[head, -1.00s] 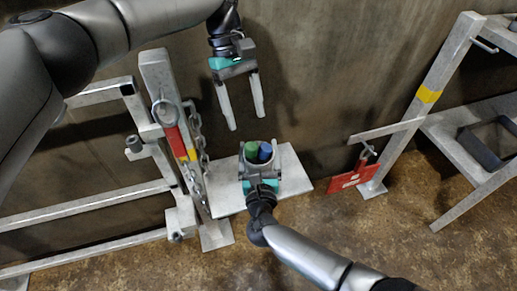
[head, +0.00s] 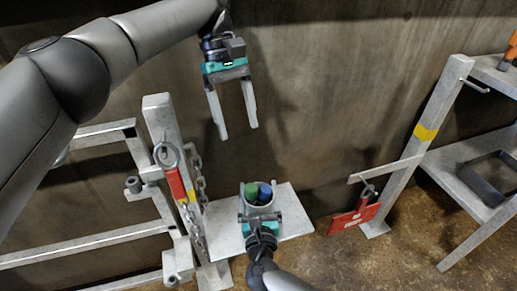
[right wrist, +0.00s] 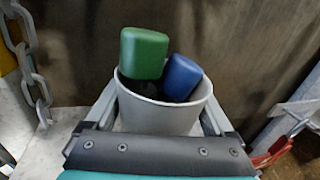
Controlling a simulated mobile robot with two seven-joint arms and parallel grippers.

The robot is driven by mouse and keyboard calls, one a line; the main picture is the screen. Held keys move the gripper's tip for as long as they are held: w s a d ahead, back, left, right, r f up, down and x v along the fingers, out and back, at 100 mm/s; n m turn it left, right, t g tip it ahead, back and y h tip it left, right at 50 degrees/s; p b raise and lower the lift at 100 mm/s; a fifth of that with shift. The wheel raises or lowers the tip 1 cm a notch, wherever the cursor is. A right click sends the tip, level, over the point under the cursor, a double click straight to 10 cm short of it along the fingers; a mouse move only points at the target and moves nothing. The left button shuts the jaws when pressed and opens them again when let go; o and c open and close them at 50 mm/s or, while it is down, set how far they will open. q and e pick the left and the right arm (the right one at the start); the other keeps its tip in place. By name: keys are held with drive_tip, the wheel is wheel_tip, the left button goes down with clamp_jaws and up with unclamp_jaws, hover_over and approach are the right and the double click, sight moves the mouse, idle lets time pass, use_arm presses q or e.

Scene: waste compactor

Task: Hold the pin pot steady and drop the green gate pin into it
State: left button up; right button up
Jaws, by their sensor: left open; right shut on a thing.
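The grey pin pot (head: 259,209) stands on a pale metal shelf plate (head: 296,222); it also shows in the right wrist view (right wrist: 160,118). The green gate pin (head: 250,192) is in the pot, its green head above the rim (right wrist: 144,53). A blue-headed pin (head: 265,192) leans beside it in the pot (right wrist: 182,77). The pins' lower parts are hidden inside. My right gripper (head: 260,217) is shut on the pot, a finger on each side. My left gripper (head: 236,132) is open and empty above the pot, fingers pointing down.
A post with a chain (head: 199,190) and a red-and-yellow pin (head: 176,183) stands left of the pot. A red tag (head: 352,219) hangs from a bracket at right. A shelf frame with a dark tray (head: 485,180) is further right. A wall rises behind.

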idle(0.3)
drive_tip(key=o, duration=1.1)
drive_tip(key=shift+c, duration=0.2)
drive_tip(key=shift+s, duration=0.1)
